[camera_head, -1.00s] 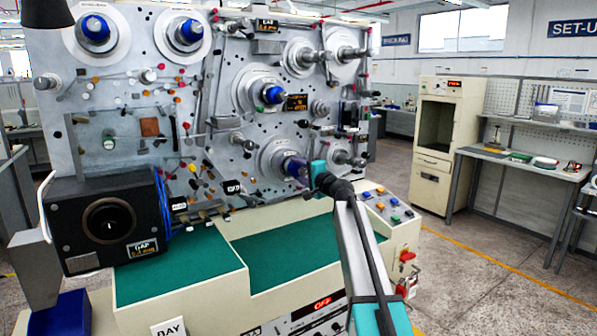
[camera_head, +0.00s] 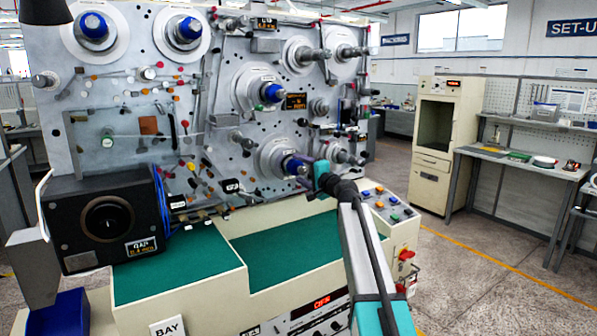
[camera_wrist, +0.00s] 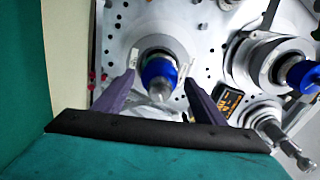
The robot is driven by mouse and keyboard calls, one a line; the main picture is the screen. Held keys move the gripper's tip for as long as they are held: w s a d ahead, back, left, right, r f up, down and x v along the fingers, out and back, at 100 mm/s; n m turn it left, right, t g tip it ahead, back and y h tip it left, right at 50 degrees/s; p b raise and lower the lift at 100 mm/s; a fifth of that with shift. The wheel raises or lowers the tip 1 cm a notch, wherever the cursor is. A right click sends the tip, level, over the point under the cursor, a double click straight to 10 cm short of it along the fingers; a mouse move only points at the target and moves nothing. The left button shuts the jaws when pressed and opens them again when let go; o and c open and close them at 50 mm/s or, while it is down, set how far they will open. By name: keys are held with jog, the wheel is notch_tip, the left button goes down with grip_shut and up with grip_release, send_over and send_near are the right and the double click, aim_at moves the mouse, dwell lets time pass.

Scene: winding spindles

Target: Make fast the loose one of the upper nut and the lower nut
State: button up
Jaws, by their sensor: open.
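The lower nut (camera_head: 291,166) is a blue ring on a metal spindle, low on the grey machine panel. The upper nut (camera_head: 273,93) is a similar blue ring on the spindle above it. My gripper (camera_head: 307,163) is right in front of the lower nut in the head view and partly covers it. In the wrist view, my gripper (camera_wrist: 162,82) is open, its two purple fingers on either side of a blue nut (camera_wrist: 158,70) with a bare spindle end. No contact is clear. Another blue nut (camera_wrist: 302,75) is at the right edge. Which nut is loose cannot be told.
Other spindles (camera_head: 345,52) and guide pegs stick out of the panel around my gripper. A black box (camera_head: 85,215) stands at the left. A green-topped ledge (camera_head: 285,250) lies below. A control panel (camera_head: 385,205) with buttons is close on the right.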

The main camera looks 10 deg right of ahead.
jog(key=b+v, duration=0.2)
jog(key=v, duration=0.9)
jog(key=shift+s, duration=0.25)
jog(key=shift+d, duration=0.1)
